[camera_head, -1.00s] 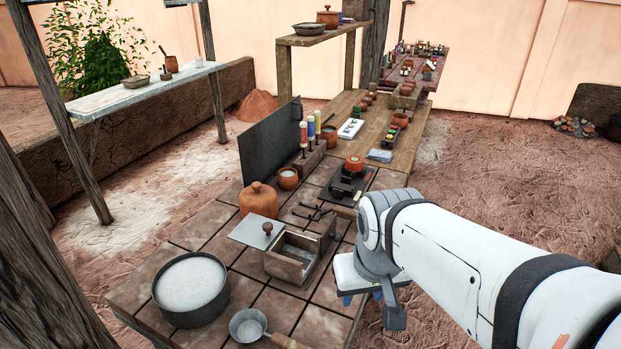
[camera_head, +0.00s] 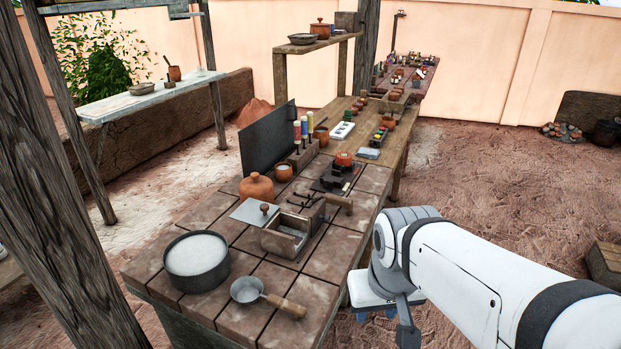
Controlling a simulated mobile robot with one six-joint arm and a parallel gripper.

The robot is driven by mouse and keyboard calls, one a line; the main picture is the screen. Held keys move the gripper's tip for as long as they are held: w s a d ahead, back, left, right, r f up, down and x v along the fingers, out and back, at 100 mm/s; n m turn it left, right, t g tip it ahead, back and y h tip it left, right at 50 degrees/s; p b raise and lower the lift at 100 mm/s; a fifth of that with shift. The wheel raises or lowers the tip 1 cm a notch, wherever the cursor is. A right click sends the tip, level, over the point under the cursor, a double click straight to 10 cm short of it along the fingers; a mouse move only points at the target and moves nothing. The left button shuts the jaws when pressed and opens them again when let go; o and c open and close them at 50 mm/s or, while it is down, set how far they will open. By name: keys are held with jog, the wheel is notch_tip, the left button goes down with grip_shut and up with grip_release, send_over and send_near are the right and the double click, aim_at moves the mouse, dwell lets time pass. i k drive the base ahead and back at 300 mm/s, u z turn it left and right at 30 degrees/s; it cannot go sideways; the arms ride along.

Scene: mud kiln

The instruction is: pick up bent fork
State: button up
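The bent fork (camera_head: 338,202) lies on the tiled worktop. Its wooden handle points right, and its dark bent metal end reaches left, behind the small open box (camera_head: 284,240). My gripper (camera_head: 377,314) hangs at the lower middle right, beyond the worktop's right edge and apart from the fork. Only small blue parts of its fingers show below the pale wrist housing, so its opening is unclear. I see nothing held in it.
A pan of white powder (camera_head: 196,263), a ladle (camera_head: 268,295), a lidded clay pot (camera_head: 257,188) and a dark upright panel (camera_head: 266,143) crowd the worktop. A post (camera_head: 55,190) stands left. The ground to the right is mostly open.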

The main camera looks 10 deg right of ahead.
aim_at(340, 201)
jog(key=z, duration=1.8)
jog(key=i, duration=2.25)
jog(key=u, duration=2.15)
jog(key=k, duration=0.15)
jog(key=u, duration=1.45)
jog(key=i, duration=0.75)
jog(key=u, duration=0.05)
